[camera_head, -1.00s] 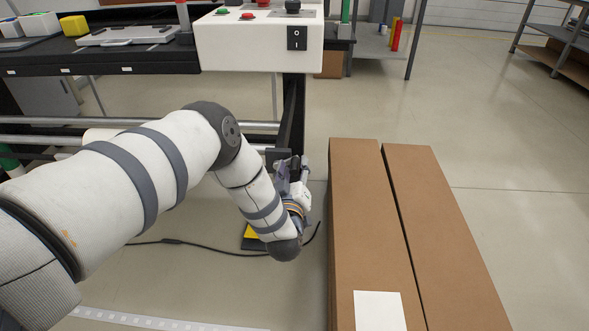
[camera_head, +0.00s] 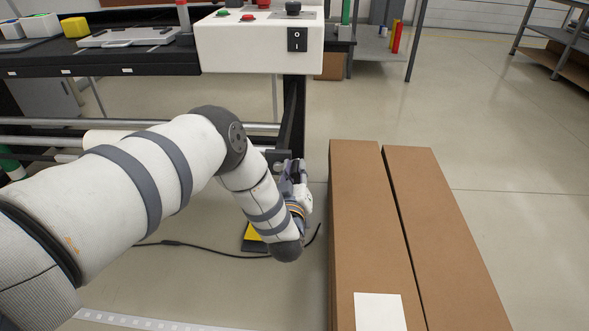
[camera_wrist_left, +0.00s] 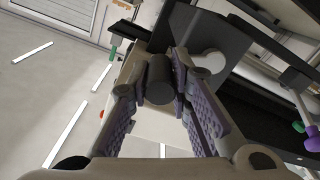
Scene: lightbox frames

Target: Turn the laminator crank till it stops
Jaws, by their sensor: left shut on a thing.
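The laminator (camera_head: 258,45) stands at the back left, with a white control box over a black frame. In the left wrist view a dark cylindrical crank handle (camera_wrist_left: 159,80) sits between the purple-padded fingers of my left gripper (camera_wrist_left: 168,88). The gripper is shut on this handle. In the head view my left gripper (camera_head: 293,178) is low beside the laminator's front leg, and the handle is mostly hidden by the gripper and wrist. My right gripper is in neither view.
Two long cardboard boxes (camera_head: 372,230) stand close to the right of my left gripper. A black cable (camera_head: 205,249) and a yellow-topped pedal (camera_head: 254,234) lie on the floor below my wrist. A grey shelf (camera_head: 560,55) stands at the far right, with open floor before it.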

